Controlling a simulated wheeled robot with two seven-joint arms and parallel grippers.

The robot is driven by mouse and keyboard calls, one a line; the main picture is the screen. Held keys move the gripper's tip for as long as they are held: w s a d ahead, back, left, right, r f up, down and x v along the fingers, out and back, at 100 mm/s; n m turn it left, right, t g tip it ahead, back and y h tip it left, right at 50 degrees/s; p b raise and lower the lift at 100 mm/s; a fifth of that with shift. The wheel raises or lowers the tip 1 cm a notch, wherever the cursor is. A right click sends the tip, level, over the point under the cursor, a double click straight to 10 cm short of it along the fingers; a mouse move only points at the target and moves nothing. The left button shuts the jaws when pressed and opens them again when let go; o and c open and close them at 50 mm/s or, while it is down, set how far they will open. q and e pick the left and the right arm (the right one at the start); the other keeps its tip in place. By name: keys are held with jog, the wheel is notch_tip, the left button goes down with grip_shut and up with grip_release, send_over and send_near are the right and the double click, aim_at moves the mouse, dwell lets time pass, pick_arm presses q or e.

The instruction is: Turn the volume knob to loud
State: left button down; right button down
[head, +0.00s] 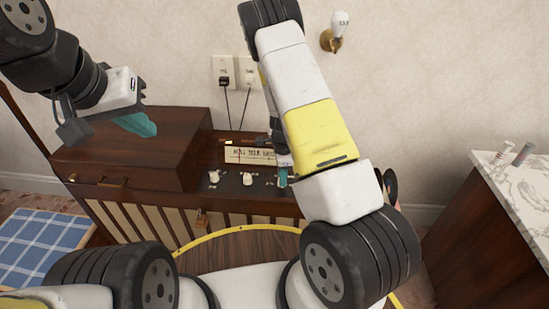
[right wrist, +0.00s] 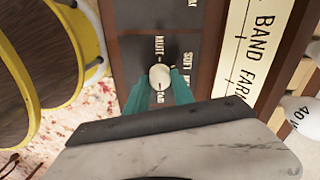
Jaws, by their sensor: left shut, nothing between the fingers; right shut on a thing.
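A dark wooden radio cabinet (head: 165,150) has a lit dial strip (head: 250,155) and a dark control panel with white knobs. In the right wrist view, the white volume knob (right wrist: 159,77) sits among the labels MUTE, SOFT and a partly covered LOUD. My right gripper (head: 283,177) reaches down to the panel's right end. In the right wrist view its teal fingers (right wrist: 160,90) are shut on the knob, one on each side. I cannot tell exactly where the knob points. My left gripper (head: 138,124) is shut and empty above the cabinet's left part.
Two other white knobs (head: 214,177) (head: 248,179) stand left of my right gripper. Two plugs with cords (head: 236,80) are in the wall behind. A marble-topped cabinet (head: 520,175) stands at right. A blue checked cloth (head: 40,250) lies at left.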

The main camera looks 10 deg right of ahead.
jog(key=shift+w, duration=0.1)
jog(key=c, duration=1.1)
grip_release()
jog(key=shift+r, duration=3.95)
